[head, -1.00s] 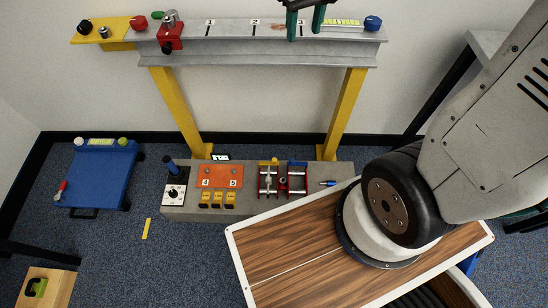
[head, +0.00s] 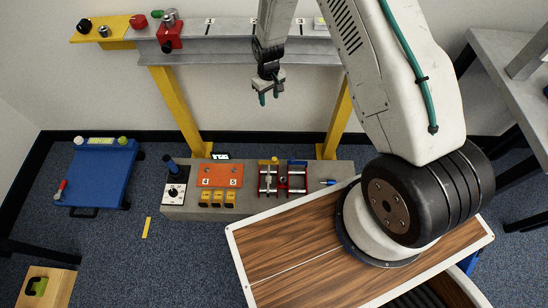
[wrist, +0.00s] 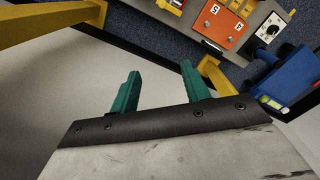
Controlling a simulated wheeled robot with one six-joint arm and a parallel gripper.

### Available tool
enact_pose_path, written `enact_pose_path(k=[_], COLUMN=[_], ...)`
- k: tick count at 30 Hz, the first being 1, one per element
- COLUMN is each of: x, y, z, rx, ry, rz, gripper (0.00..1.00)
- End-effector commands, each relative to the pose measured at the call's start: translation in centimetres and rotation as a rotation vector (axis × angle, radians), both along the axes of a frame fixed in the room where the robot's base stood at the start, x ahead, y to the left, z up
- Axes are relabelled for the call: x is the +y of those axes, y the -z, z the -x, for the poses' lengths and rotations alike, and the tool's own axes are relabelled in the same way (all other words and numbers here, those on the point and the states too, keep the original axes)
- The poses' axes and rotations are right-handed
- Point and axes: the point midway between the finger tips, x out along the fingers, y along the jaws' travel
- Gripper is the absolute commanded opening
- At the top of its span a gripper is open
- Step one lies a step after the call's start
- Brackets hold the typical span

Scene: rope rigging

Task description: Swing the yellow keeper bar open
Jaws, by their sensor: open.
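A red double rack (head: 282,184) with silver cross rods stands on the grey bench. A small yellow part (head: 269,161), which looks like the yellow keeper bar, lies at the rack's back left edge; a blue part (head: 297,162) is at its back right. The bar's exact pose is too small to tell. My gripper (head: 268,95) hangs in the air above and behind the rack, in front of the grey beam, clear of the bar. In the wrist view its green fingers (wrist: 160,72) are apart with nothing between them.
The yellow posts (head: 177,105) carry the grey beam (head: 225,48). A blue cart (head: 100,175) stands on the floor at left.

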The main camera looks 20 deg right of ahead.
Motion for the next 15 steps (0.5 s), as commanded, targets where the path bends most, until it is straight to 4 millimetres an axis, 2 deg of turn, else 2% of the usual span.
enact_pose_path(k=[1, 5, 9, 12, 15], x=[0.1, 0.2, 0.3, 0.4, 0.4], y=[2.8, 9.3, 16.2, 20.4, 23.5], z=[0.3, 0.9, 2.4, 3.6, 4.8], rx=[0.009, 0.007, 0.006, 0.003, 0.001], ry=[-0.009, -0.034, -0.060, -0.077, -0.090], rz=[0.001, 0.000, 0.000, 0.000, 0.000], gripper=[0.47, 0.47, 0.47, 0.47, 0.47])
